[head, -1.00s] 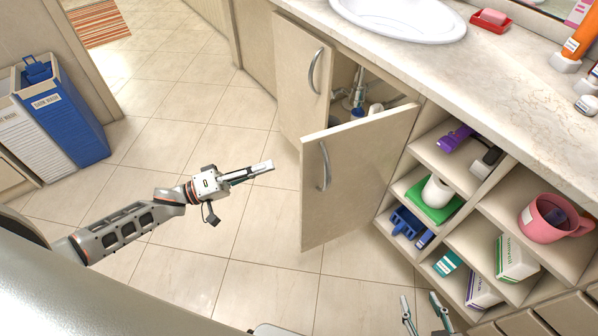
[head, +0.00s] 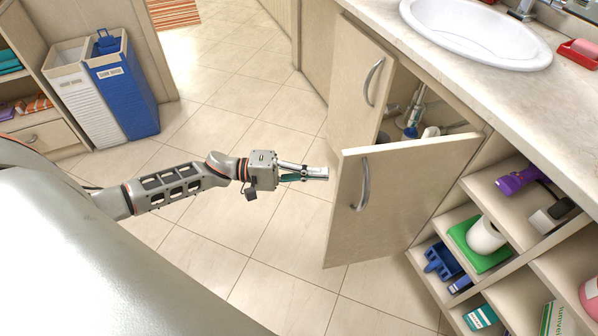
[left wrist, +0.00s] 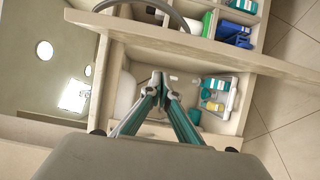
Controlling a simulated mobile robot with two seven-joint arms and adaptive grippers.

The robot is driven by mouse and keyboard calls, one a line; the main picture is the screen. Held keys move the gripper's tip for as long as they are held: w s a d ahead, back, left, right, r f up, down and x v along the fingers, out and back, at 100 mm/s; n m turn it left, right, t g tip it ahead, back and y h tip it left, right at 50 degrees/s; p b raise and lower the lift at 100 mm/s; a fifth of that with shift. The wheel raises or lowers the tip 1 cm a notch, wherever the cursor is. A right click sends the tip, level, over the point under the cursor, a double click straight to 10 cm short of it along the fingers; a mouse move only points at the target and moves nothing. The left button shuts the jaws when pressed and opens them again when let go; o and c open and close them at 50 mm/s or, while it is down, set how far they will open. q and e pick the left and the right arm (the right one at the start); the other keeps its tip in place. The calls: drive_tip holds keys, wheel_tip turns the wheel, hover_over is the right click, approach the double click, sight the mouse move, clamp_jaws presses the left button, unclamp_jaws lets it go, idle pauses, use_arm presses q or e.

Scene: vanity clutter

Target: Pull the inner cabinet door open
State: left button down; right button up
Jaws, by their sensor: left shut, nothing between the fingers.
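The near cabinet door (head: 400,205) stands wide open under the sink, with a curved metal handle (head: 364,184) on its face. The far cabinet door (head: 352,95) looks shut or nearly so, with its own curved handle (head: 373,82). I cannot tell which one is the inner door. My left gripper (head: 318,172) is shut and empty, just left of the near door's free edge and apart from its handle. In the left wrist view its fingertips (left wrist: 160,78) meet in front of the cabinet interior. A door edge (left wrist: 200,45) and part of a handle (left wrist: 168,10) show above them.
Pipes (head: 414,110) show inside the cabinet. In the left wrist view, a caddy (left wrist: 228,92) holds bottles inside. Open shelves (head: 510,215) with a paper roll (head: 484,236) stand right of the near door. The tiled floor (head: 270,235) is clear. Two bins (head: 120,95) stand back left.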

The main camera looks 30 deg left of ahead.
use_arm(q)
drive_tip(key=shift+s+d, duration=1.4)
drive_tip(key=shift+d, duration=0.2)
use_arm(e)
drive_tip(key=shift+w+d+r, duration=0.1)
drive_tip(key=shift+d+r, duration=0.05)
use_arm(q)
drive_tip(key=s+d+n+t+y+p, duration=0.2)
drive_tip(key=s+d+n+t+p, duration=0.1)
drive_tip(key=s+d+p, duration=0.6)
drive_tip(key=shift+s+d+t+y+p, duration=0.15)
drive_tip(key=shift+d+t+y+p, duration=0.35)
drive_tip(key=shift+p, duration=0.3)
use_arm(e)
wheel_tip(320, 180, up, 6)
drive_tip(key=a, duration=0.1)
drive_tip(key=shift+s+r, duration=0.15)
drive_tip(key=shift+s, duration=0.25)
